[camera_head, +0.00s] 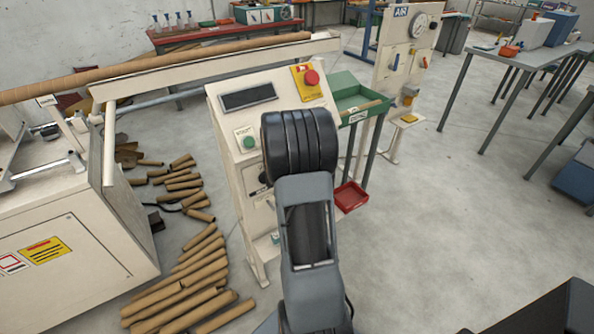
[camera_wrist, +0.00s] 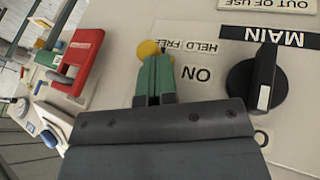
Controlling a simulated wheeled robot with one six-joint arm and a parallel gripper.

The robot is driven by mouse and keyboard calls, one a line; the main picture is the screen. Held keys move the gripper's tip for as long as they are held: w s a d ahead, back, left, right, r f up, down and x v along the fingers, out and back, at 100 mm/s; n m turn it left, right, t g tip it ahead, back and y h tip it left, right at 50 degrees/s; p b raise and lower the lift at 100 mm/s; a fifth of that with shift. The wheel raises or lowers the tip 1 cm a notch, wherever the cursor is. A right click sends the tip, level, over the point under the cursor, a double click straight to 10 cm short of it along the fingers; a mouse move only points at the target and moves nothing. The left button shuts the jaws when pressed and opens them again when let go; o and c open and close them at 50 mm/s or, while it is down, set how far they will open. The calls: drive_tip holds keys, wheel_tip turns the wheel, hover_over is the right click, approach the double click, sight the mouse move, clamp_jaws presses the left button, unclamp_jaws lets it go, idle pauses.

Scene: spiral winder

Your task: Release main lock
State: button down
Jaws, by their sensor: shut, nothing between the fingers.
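In the wrist view, a pale panel carries a black rotary switch (camera_wrist: 262,84) with a white mark, beside the labels MAIN and ON. My gripper (camera_wrist: 155,60) has its green fingers together, left of the switch and apart from it. A small yellow round part (camera_wrist: 148,48) shows at the fingertips, near a HELD FREE label. The fingers partly cover it, and I cannot tell whether they touch it. In the head view, my arm covers part of the cream console (camera_head: 228,118), and my gripper is hidden behind the arm.
A red part (camera_wrist: 88,58) with an open middle lies left in the wrist view. The console has a red stop button (camera_head: 312,77) and a green button (camera_head: 249,142). Cardboard tubes (camera_head: 190,280) lie on the floor at left.

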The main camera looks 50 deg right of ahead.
drive_tip(key=shift+r, duration=0.1)
idle(0.3)
drive_tip(key=p+v, duration=0.3)
drive_tip(key=v, duration=0.7)
drive_tip(key=shift+p, duration=0.35)
drive_tip(key=shift+w, duration=0.1)
